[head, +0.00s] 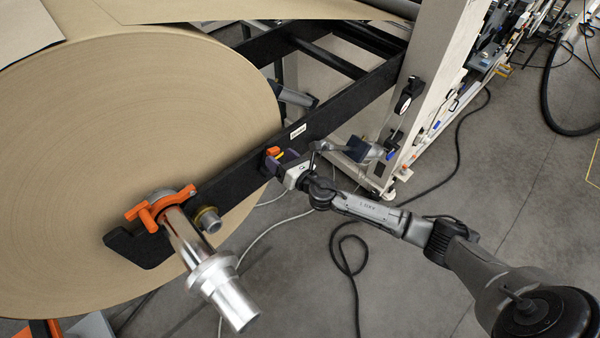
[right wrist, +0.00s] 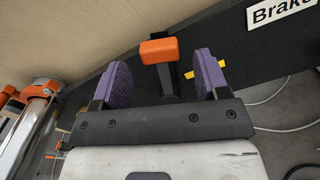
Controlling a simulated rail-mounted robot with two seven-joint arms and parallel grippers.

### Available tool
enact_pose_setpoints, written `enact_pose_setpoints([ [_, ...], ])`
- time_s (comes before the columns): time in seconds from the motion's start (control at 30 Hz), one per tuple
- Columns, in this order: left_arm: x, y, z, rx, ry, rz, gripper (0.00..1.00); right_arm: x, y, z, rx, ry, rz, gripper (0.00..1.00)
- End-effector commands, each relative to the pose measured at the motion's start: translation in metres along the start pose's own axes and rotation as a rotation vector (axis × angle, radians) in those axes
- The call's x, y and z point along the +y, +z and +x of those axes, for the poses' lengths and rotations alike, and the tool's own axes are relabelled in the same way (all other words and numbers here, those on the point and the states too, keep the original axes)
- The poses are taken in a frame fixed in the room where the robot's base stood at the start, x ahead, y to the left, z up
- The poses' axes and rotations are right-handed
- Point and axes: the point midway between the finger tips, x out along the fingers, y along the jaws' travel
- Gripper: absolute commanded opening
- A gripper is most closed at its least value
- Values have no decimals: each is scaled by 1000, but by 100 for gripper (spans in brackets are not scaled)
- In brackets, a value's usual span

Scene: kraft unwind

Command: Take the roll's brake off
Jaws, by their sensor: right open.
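The large kraft roll (head: 130,130) fills the left of the head view. A black arm (head: 330,118) runs beside it and carries a white label; in the right wrist view the label (right wrist: 280,12) reads "Brake". A brake lever with an orange knob (right wrist: 158,50) stands on the black arm; the knob also shows in the head view (head: 272,151). My right gripper (right wrist: 160,80) is open, with its purple fingers on either side of the lever, apart from it. A yellow pointer (right wrist: 190,74) shows by the right finger. My left gripper is not in view.
A shiny metal shaft (head: 205,260) juts from the roll's core, held by an orange clamp (head: 160,206). A pale machine frame (head: 425,80) stands at the right. Cables (head: 350,260) lie on the grey floor.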

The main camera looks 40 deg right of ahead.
Motion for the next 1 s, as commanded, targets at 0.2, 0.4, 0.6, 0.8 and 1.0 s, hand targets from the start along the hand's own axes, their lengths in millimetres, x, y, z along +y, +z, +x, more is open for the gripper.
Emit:
enact_pose_setpoints([
  [0.2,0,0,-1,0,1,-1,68,0,-1,-47,3,0,-1,68],
  [0.4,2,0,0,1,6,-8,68,0,-1,-78,2,-1,0,68],
  [0.6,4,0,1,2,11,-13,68,0,0,-95,0,0,-1,68],
  [0.8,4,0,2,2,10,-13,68,0,0,-101,-1,-1,0,68],
  [1.0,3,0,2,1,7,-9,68,0,0,-101,-1,-1,0,68],
])
